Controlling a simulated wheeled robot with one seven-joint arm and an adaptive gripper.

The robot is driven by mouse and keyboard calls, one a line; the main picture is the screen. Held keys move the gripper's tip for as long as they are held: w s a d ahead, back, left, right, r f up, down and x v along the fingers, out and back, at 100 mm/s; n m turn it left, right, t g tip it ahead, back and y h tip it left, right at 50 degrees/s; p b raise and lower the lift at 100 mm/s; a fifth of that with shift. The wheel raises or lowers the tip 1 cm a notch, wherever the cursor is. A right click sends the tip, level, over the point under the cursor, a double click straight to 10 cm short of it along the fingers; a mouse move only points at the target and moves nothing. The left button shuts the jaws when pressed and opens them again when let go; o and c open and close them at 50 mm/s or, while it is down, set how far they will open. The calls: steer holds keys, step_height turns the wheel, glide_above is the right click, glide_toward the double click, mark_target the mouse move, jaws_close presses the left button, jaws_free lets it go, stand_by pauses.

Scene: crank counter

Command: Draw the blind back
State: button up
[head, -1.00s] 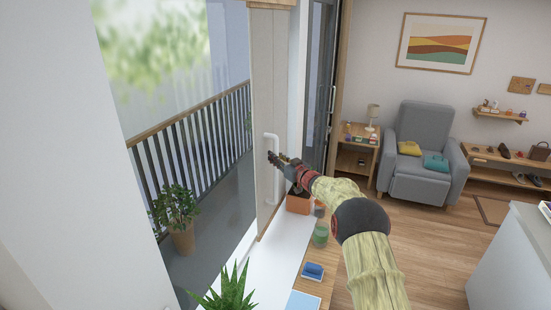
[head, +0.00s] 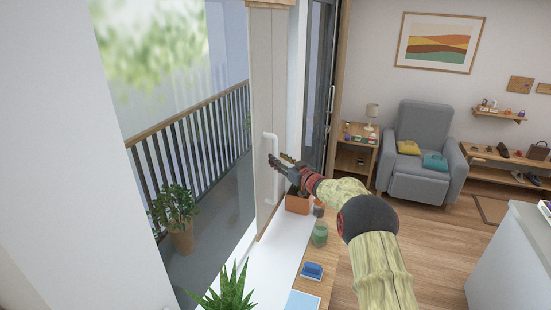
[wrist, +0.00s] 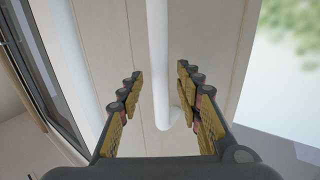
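The blind is a tall beige panel (head: 266,80) at the right side of the window opening. A white vertical bar handle (head: 268,142) is fixed to it. My gripper (head: 277,159) is open beside the handle in the head view, with its fingertips pointing at the panel. In the wrist view the handle (wrist: 157,50) runs down between my two spread fingers (wrist: 157,76), with a gap on both sides. Its lower end bends into the panel (wrist: 210,60). I cannot tell how far the fingertips reach past the bar in depth.
An orange planter (head: 298,203), a green jar (head: 320,235) and a blue item (head: 312,270) stand along the ledge below my arm. A spiky plant (head: 228,292) is at the front. A balcony railing (head: 200,140) shows outside. Open floor lies to the right.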

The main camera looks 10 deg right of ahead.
steer(key=v, duration=0.9)
